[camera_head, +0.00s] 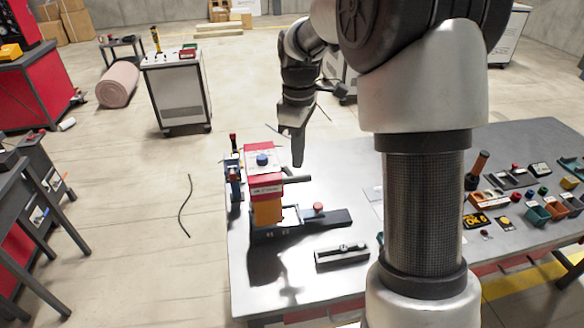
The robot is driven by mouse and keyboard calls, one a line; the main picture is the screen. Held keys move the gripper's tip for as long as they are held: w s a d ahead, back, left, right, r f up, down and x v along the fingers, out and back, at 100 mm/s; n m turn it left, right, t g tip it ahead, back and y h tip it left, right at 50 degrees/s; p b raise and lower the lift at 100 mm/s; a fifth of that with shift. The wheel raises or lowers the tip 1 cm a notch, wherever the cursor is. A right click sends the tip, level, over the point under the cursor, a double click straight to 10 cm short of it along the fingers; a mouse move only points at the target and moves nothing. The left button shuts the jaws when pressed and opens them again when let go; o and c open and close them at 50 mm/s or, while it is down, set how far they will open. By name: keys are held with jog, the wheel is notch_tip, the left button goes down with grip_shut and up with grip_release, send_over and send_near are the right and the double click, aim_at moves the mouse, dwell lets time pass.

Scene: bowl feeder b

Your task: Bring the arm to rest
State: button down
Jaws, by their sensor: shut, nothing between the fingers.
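My gripper (297,148) hangs at the end of my arm, pointing down above the far left part of the grey table. It is shut, with nothing seen between its fingers. It is just behind and to the right of a red and orange machine (266,192) with a blue knob on top. Whether it touches the machine's grey side arm cannot be told from this view. My arm's thick links fill the upper right and middle of the view and hide part of the table.
The table (336,284) holds a grey level-like block (341,254), a red button (318,208) on a dark base, and several small bins and parts at the right.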

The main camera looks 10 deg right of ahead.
dwell(0.7)
jog(key=s+r+m+t, duration=0.3)
jog(key=s+r+m, duration=0.3)
jog(key=s+r, duration=0.65)
jog(key=s+f+m+t, duration=0.2)
jog(key=s+m, duration=0.4)
jog(key=s, duration=0.6)
jog(key=shift+s+f+t, duration=0.15)
jog(key=shift+s+t, duration=0.15)
jog(key=shift+s, duration=0.05)
